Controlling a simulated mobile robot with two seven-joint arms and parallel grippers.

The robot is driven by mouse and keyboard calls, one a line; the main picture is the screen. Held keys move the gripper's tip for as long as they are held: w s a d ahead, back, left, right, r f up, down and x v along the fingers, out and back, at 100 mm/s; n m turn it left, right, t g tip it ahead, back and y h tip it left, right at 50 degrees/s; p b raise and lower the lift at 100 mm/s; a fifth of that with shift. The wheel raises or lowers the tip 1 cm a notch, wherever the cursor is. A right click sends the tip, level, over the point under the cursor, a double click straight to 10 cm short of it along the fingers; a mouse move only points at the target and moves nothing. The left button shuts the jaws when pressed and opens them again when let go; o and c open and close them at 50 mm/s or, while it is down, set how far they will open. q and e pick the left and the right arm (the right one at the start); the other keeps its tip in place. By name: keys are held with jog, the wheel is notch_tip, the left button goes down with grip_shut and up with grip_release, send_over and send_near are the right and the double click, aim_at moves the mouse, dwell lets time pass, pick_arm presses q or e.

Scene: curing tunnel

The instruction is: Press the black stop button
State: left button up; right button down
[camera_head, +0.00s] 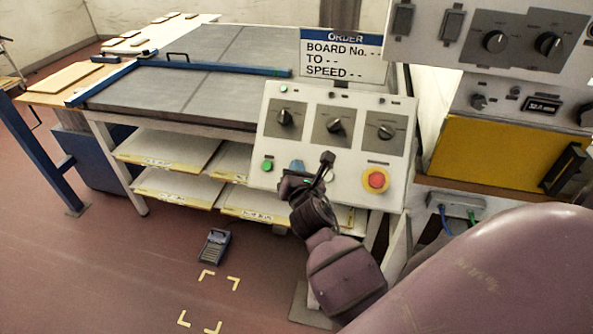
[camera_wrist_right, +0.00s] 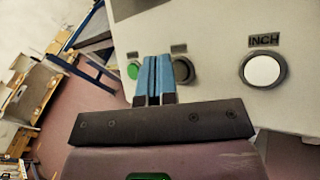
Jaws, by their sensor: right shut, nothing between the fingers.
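The control panel (camera_head: 300,145) stands in front of me. The black button (camera_wrist_right: 184,70) shows in the right wrist view, right of the green button and partly hidden by the fingers. In the head view it cannot be made out and seems to be behind my gripper. My right gripper (camera_head: 297,166) is shut and empty, its blue fingertips close to the panel's lower row. In the wrist view the fingertips (camera_wrist_right: 153,62) appear between the green and black buttons, overlapping the black one's left edge. I cannot tell whether they touch the panel. My left gripper is out of view.
A green button (camera_head: 266,165) sits left of the gripper, and a red stop knob on yellow (camera_head: 376,180) sits right. A white button marked INCH (camera_wrist_right: 262,70) shows right of the black one. Several dials fill the panel's upper row. A grey table (camera_head: 190,90) stands behind left.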

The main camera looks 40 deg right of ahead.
jog(key=shift+f, duration=0.1)
dwell(0.6)
jog(key=shift+w+d+f, duration=0.2)
jog(key=shift+d, duration=0.05)
jog(key=shift+w+d+f, duration=0.15)
jog(key=shift+d+f, duration=0.05)
jog(key=shift+f, duration=0.1)
dwell(0.8)
dwell(0.4)
jog(key=shift+s+a+r+p, duration=0.35)
jog(key=shift+a+r+p, duration=0.1)
jog(key=shift+r+p, duration=0.2)
jog(key=s+a+r+p, duration=0.2)
jog(key=r, duration=0.1)
jog(key=shift+s+a+r, duration=0.15)
jog(key=shift+a+r, duration=0.05)
jog(key=shift+a, duration=0.15)
dwell(0.3)
